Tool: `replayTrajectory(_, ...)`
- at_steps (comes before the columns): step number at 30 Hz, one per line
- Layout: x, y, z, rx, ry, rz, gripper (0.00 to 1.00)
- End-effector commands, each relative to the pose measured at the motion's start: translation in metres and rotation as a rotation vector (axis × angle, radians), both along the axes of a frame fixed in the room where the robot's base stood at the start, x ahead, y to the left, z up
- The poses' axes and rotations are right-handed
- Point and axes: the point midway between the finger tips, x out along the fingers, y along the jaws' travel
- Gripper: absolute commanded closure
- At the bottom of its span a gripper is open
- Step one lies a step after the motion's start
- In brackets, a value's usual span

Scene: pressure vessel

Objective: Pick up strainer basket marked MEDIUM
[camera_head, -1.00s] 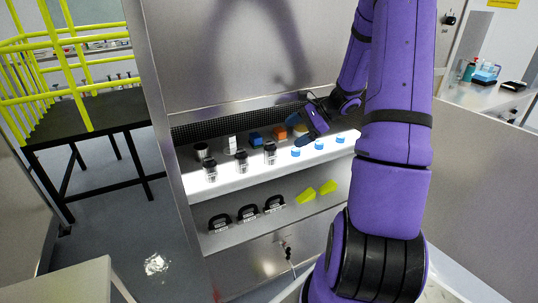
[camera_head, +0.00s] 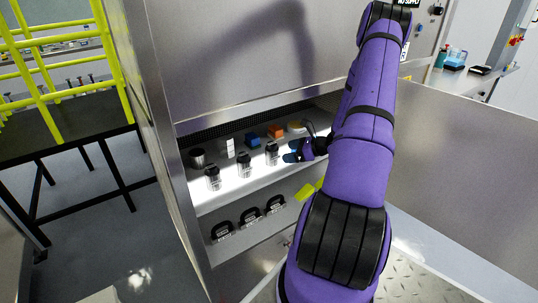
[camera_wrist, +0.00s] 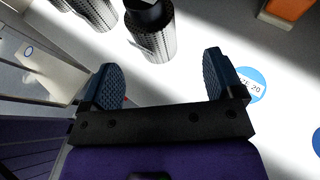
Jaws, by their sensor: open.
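Three strainer baskets with dark tops and mesh sides stand in a row at the front of the upper shelf: a left one (camera_head: 212,178), a middle one (camera_head: 244,165) and a right one (camera_head: 272,154). Their markings are too small to read, so I cannot tell which is MEDIUM. My gripper (camera_head: 291,154) is open and empty, just right of the right basket. In the wrist view, my gripper's blue pads (camera_wrist: 165,75) are spread apart. A mesh basket (camera_wrist: 153,40) stands upright beyond the gap between them, and another (camera_wrist: 96,12) is partly cut off at upper left.
A blue "20" disc (camera_wrist: 250,84) lies beside my right finger. Black-handled items (camera_head: 248,216) stand on the lower shelf.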

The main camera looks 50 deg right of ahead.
Motion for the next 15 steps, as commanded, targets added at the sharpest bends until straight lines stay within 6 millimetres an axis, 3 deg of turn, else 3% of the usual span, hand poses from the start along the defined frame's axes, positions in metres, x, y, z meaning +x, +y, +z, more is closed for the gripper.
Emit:
replayTrajectory(3,0.016,0.008,-0.007,0.001,0.000,0.002,0.13)
replayTrajectory(15,0.042,0.027,-0.021,0.003,0.000,0.003,0.13)
